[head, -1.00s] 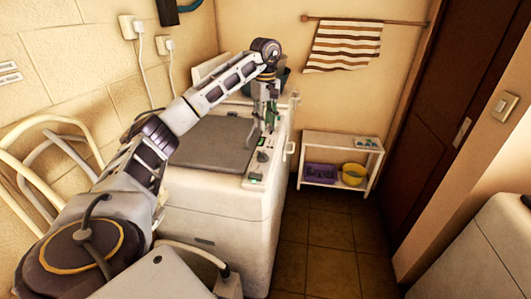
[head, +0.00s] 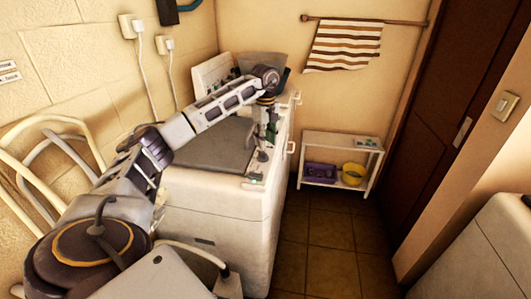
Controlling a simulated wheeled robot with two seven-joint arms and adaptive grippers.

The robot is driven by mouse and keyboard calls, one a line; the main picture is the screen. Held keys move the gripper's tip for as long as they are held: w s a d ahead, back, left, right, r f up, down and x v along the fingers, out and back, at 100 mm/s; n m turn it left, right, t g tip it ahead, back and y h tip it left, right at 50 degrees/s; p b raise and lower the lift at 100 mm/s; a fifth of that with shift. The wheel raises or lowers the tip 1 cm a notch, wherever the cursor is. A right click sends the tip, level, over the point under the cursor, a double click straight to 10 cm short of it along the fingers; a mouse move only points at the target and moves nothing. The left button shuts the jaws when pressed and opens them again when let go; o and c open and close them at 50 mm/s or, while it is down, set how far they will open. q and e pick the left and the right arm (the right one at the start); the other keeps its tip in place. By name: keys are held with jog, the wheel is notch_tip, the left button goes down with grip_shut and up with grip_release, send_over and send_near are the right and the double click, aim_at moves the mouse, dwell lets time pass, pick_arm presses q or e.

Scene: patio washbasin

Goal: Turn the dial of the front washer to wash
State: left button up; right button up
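The front washer (head: 220,219) is a white top-loading machine with a grey lid (head: 210,146). Its narrow control panel (head: 254,181) runs along the right edge of the top, with a small green display at the near end. A small dark knob-like dial (head: 262,156) shows on the panel. My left gripper (head: 269,140) points down over the panel, just beyond this dial. It hides part of the panel. I cannot tell whether it touches the panel, or whether its fingers are open. The dial's setting is too small to read. My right gripper is not in view.
Another machine with a raised lid (head: 213,75) stands behind the front washer. A white shelf (head: 341,143) holds a purple basket (head: 320,171) and a yellow bowl (head: 353,174). Pale curved tubes (head: 75,150) stand at left. Tiled floor (head: 325,240) is clear right of the washer.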

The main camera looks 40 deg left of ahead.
aim_at(265, 154)
pick_arm(q)
notch_tip(265, 154, down, 4)
jog(key=shift+f, duration=1)
jog(key=c, duration=0.7)
grip_shut()
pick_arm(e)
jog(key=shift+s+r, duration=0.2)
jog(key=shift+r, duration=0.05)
